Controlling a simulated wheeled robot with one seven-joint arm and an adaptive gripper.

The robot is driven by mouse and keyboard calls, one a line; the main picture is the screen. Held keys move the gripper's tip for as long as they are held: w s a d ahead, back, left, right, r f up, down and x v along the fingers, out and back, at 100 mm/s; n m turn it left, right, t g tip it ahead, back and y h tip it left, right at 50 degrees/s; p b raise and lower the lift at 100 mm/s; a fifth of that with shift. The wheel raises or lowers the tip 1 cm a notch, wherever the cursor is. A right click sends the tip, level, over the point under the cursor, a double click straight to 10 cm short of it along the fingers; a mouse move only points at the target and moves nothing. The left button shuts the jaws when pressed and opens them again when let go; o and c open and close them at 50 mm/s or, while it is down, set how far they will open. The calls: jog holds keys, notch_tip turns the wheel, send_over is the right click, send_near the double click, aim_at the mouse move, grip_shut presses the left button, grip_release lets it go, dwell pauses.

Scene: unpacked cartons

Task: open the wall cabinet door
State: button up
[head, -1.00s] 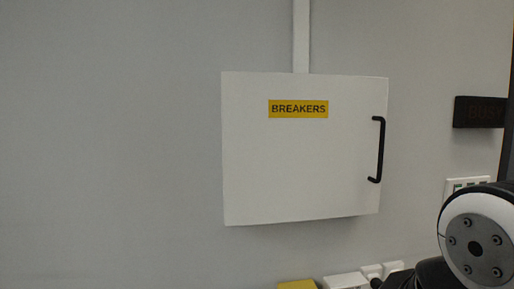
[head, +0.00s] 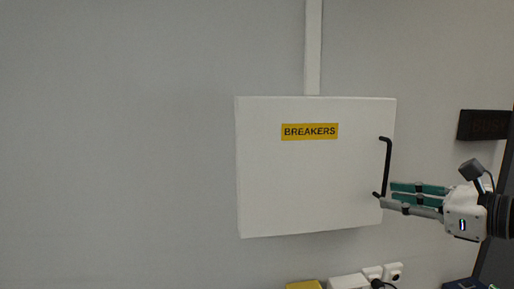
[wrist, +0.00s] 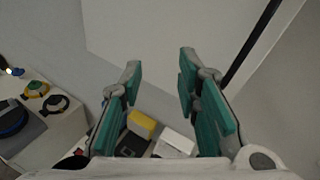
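The white wall cabinet (head: 300,190) with its yellow BREAKERS label (head: 309,132) hangs on the grey wall, and its door looks shut. A black vertical bar handle (head: 387,165) is on the door's right side. My gripper (head: 388,195) reaches in from the right, its fingertips near the handle's lower end. In the wrist view my gripper (wrist: 160,62) is open, with teal pads apart and nothing between them. The white door (wrist: 150,30) lies ahead. The handle (wrist: 250,43) passes to the right of the right finger, partly hidden by it; I cannot tell if they touch.
A dark sign (head: 484,125) is on the wall at the right. White sockets (head: 392,272) and a yellow box (head: 304,285) are below the cabinet. In the wrist view a table (wrist: 55,125) with several items stands at lower left. The wall left of the cabinet is clear.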

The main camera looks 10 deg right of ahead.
jog(key=d+r+m+t+h, duration=0.3)
jog(key=d+m, duration=0.2)
jog(key=d, duration=0.4)
jog(key=p, duration=0.2)
send_over(383, 193)
jog(key=shift+w+d, duration=0.25)
grip_shut()
